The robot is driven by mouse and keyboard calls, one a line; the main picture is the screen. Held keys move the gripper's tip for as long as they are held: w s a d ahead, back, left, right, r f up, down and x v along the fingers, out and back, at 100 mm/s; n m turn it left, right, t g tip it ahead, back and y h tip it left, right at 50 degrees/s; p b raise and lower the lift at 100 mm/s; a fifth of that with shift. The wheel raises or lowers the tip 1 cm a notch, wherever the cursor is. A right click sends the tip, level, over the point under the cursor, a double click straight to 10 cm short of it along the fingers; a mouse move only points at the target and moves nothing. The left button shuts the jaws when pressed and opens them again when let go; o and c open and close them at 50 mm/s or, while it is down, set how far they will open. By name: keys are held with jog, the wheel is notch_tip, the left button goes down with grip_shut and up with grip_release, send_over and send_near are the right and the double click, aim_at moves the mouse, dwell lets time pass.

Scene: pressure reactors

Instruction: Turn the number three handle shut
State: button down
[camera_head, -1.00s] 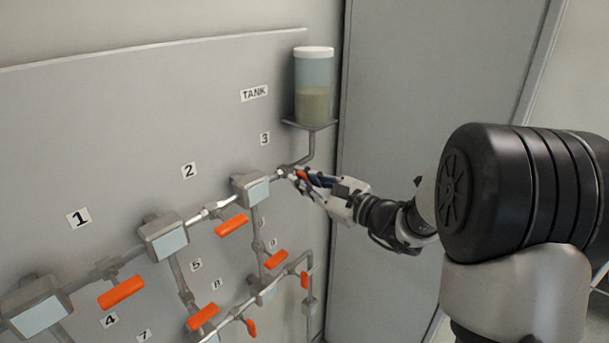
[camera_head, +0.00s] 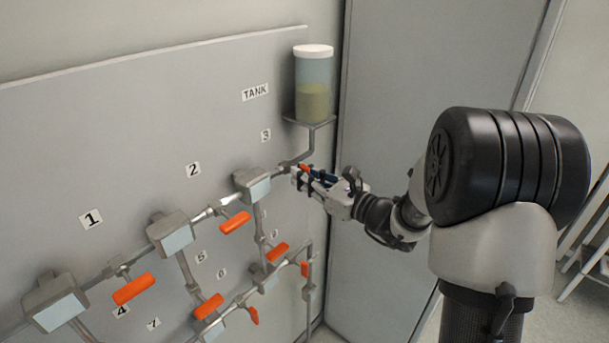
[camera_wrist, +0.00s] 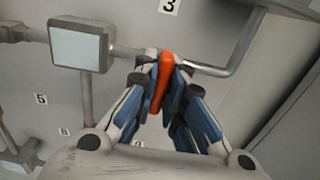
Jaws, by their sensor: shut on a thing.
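The number three handle, an orange lever (camera_wrist: 163,85), is between the fingers of my gripper (camera_wrist: 162,75) in the wrist view. My gripper is shut on it, with one blue-and-grey finger on each side. In the head view my gripper (camera_head: 308,178) is at the pipe just below the number 3 label (camera_head: 265,135), and only a bit of orange (camera_head: 304,169) shows between the fingers. The handle's joint with the pipe is mostly hidden by the fingers. The number 3 label also shows at the top of the wrist view (camera_wrist: 170,6).
A tank (camera_head: 314,85) stands on a bracket above the handle. A grey box (camera_head: 254,186) sits on the pipe left of my gripper. Other orange handles (camera_head: 235,222) are to the lower left. A grey cabinet wall (camera_head: 410,90) is to the right.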

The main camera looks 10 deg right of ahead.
dwell(0.3)
jog(key=c, duration=1.7)
grip_release()
jog(key=shift+o, duration=0.2)
jog(key=v, duration=1.2)
